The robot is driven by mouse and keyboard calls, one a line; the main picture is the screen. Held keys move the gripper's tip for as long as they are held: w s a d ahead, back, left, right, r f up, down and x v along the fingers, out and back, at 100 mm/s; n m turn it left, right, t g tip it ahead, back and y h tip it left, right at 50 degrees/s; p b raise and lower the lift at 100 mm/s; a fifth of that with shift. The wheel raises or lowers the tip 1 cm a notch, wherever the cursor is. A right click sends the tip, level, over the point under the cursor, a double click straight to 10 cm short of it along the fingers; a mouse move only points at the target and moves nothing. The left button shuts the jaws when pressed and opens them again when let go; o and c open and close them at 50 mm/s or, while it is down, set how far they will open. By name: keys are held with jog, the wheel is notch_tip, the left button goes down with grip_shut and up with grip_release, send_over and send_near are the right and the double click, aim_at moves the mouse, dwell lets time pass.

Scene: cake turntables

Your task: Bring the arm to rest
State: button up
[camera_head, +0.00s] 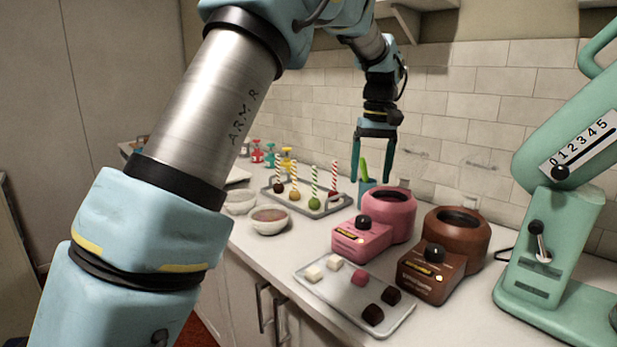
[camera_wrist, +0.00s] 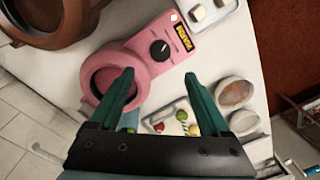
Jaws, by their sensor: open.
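My gripper (camera_head: 374,166) is open, with two green fingers pointing down above the counter, near the back wall. In the head view it hangs by a small teal cup with green tools (camera_head: 366,190), behind the pink melting pot (camera_head: 389,214). In the wrist view the gripper (camera_wrist: 122,92) has nothing between its fingers, and the pink pot (camera_wrist: 112,82) lies below and beyond them. My arm is raised and reaches over the counter from the left.
A tray of cake pops (camera_head: 322,212) and bowls (camera_head: 269,220) stand left of the pots. A brown melting pot (camera_head: 457,232), a tray of coloured cubes (camera_head: 342,295) and a large green mixer (camera_head: 552,245) stand to the right. A tiled wall (camera_head: 470,105) rises behind.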

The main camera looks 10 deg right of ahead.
jog(key=a+f+h, duration=0.1)
jog(key=a+f, duration=0.2)
jog(key=a, duration=0.9)
jog(key=a+f, duration=0.4)
jog(key=a, duration=0.7)
jog(key=s+a+f, duration=0.2)
jog(key=s+a, duration=0.3)
jog(key=a, duration=0.2)
jog(key=s+a+f+t, duration=0.1)
jog(key=s+a+f, duration=0.2)
jog(key=s+a, duration=0.2)
jog(key=a, duration=0.2)
jog(key=shift+s+a+f+n, duration=0.15)
jog(key=shift+s+a+n, duration=0.2)
jog(key=shift+s+n, duration=0.05)
